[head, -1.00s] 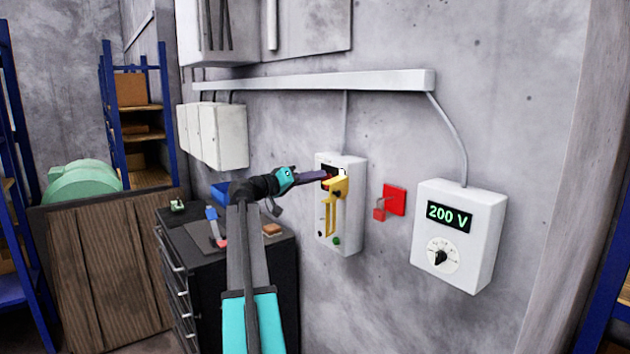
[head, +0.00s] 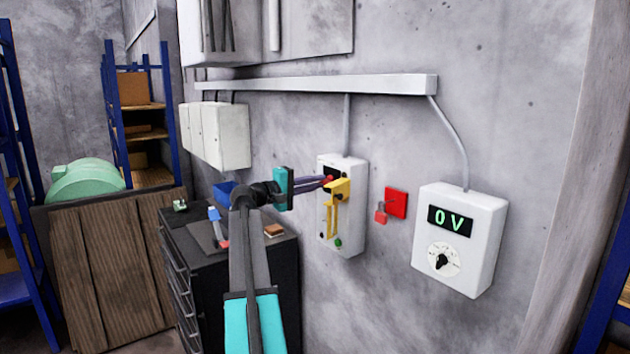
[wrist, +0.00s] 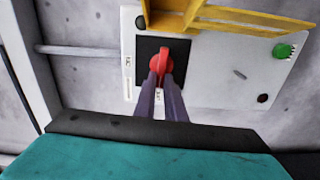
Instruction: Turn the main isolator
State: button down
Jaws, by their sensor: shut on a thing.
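The main isolator is a red rotary handle (wrist: 160,64) on a black square plate (wrist: 149,50), on the white switch box (head: 350,228) on the wall. In the wrist view the purple fingers of my gripper (wrist: 161,84) are shut on the red handle. In the head view my gripper (head: 326,181) reaches the box from the left, and the handle is mostly hidden by it. A yellow bracket (head: 333,216) sits on the box front; it also shows at the top of the wrist view (wrist: 250,17).
A meter box (head: 474,202) at right reads "0 V". A red plate with a padlock-like piece (head: 396,203) is on the wall between the boxes. A dark drawer cabinet (head: 262,262) with tools on top stands below my arm. A green button (wrist: 283,50) is on the switch box.

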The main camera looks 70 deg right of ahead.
jog(key=shift+w+n, duration=0.15)
jog(key=shift+n, duration=0.35)
jog(key=c, duration=1.9)
grip_release()
jog(key=shift+d, duration=0.1)
jog(key=shift+o, duration=0.4)
jog(key=shift+f, duration=0.1)
jog(key=b+v, duration=0.3)
jog(key=v, duration=1.1)
